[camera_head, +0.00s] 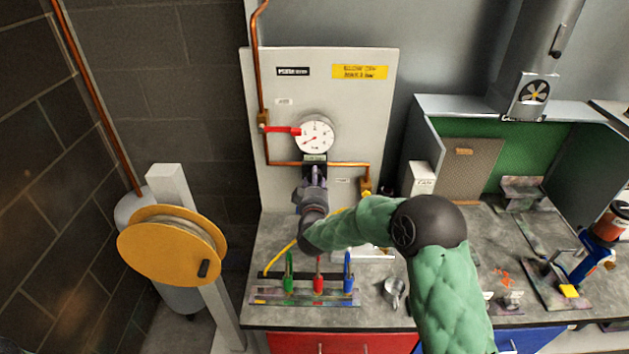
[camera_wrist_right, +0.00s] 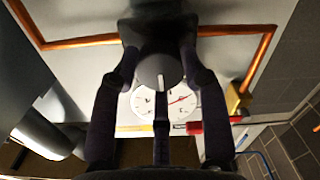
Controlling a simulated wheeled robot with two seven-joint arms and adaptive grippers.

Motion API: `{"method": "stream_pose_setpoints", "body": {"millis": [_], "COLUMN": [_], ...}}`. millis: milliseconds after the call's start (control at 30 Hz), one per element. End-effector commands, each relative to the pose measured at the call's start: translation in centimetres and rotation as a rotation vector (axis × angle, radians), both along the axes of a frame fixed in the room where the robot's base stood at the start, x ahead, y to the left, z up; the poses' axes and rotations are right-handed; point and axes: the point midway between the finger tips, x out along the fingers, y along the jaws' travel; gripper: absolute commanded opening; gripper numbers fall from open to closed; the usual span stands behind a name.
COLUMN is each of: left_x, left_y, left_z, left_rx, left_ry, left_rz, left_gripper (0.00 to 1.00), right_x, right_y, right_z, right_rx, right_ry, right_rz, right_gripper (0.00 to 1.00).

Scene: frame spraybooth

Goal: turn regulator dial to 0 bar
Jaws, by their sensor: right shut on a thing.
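The regulator dial (camera_wrist_right: 160,70) is a dark grey round knob with a white mark in the right wrist view. My right gripper (camera_wrist_right: 160,58) is shut on it, with fingers on both sides. In the head view my right gripper (camera_head: 314,176) is just below the gauge and hides most of the dial. The round white pressure gauge (camera_head: 315,134) sits above it; its red needle points to the lower left. The gauge also shows in the right wrist view (camera_wrist_right: 150,103), partly behind a finger. Its numbers are too small to read. My left gripper is not in view.
A red valve lever (camera_head: 282,130) lies left of the gauge, and copper pipe (camera_head: 285,163) runs around it on the grey panel (camera_head: 365,110). A yellow reel (camera_head: 172,246) stands at left. Coloured spray tools (camera_head: 318,278) stand upright on the bench below my arm.

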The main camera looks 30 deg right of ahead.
Motion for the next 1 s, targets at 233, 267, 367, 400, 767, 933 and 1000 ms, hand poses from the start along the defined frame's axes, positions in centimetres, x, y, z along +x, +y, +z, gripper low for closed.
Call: {"method": "stream_pose_setpoints", "body": {"millis": [233,267,367,400,767,933,1000], "left_x": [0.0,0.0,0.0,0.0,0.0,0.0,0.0], "left_y": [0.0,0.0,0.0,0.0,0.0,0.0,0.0], "left_z": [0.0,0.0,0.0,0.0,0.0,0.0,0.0], "left_rx": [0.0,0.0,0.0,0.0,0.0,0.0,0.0], "left_ry": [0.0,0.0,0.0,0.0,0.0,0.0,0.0], "left_rz": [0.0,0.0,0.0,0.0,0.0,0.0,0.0], "left_gripper": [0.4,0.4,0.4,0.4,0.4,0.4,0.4], "right_x": [0.0,0.0,0.0,0.0,-3.2,-6.1,-7.2], "right_y": [0.0,0.0,0.0,0.0,2.0,3.8,4.5], "right_z": [-0.1,0.0,0.0,0.0,0.2,0.3,0.3], "right_rx": [-0.001,-0.001,-0.001,0.0,0.0,0.0,0.001], "right_ry": [0.001,0.001,0.001,0.0,0.0,0.0,0.001], "right_rz": [0.001,0.001,0.001,0.001,0.002,0.003,0.004], "right_gripper": [0.68,0.68,0.68,0.68,0.68,0.68,0.68]}}
